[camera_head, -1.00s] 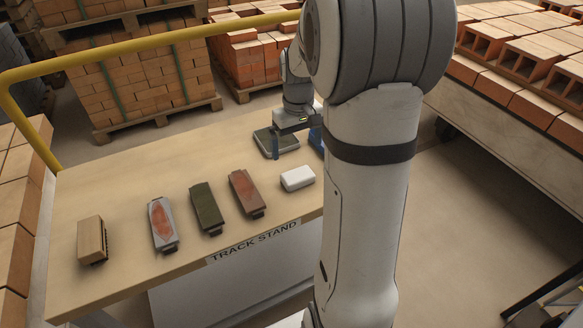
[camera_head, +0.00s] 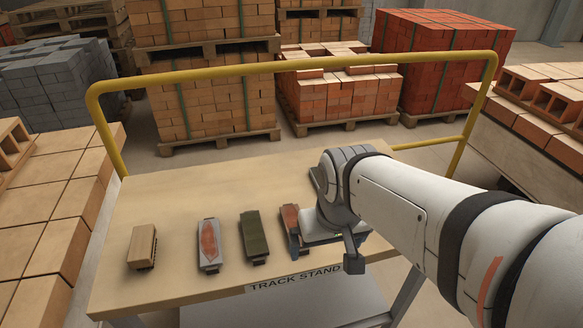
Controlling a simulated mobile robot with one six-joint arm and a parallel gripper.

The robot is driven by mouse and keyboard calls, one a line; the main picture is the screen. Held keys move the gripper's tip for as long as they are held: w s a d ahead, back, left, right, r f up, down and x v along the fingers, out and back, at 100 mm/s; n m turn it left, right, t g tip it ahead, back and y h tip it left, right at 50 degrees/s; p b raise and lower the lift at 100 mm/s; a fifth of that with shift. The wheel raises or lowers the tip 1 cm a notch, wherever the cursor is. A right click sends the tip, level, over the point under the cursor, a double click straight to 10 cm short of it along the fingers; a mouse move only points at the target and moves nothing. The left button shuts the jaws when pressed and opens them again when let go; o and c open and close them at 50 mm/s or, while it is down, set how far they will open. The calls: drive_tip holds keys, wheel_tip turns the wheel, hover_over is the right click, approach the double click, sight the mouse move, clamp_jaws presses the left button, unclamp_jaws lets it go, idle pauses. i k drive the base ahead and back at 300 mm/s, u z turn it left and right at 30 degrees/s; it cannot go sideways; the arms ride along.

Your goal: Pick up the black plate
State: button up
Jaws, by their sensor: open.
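No plate looks plainly black. The darkest flat piece in the row is a dark olive-green plate (camera_head: 253,234), lying on the wooden stand top with its narrow tab toward the front edge. My gripper (camera_head: 324,252) is to its right, low over the front right of the stand, open and partly hidden by my own wrist. A reddish-brown plate (camera_head: 290,218) lies between them, partly covered by the gripper. A dark edge (camera_head: 317,178) of the grey tray seen earlier shows behind my wrist; most of it is hidden.
A grey plate with a rust-red patch (camera_head: 209,243) and a wooden brush (camera_head: 142,246) lie to the left. The stand top (camera_head: 190,195) is clear behind the row. A yellow rail (camera_head: 300,66) rises at the back. Brick stacks stand on both sides.

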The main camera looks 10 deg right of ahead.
sight(255, 239)
drive_tip(key=z, duration=1.35)
drive_tip(key=k, duration=1)
drive_tip(key=u, duration=0.8)
drive_tip(key=i, duration=1)
drive_tip(key=u, duration=0.05)
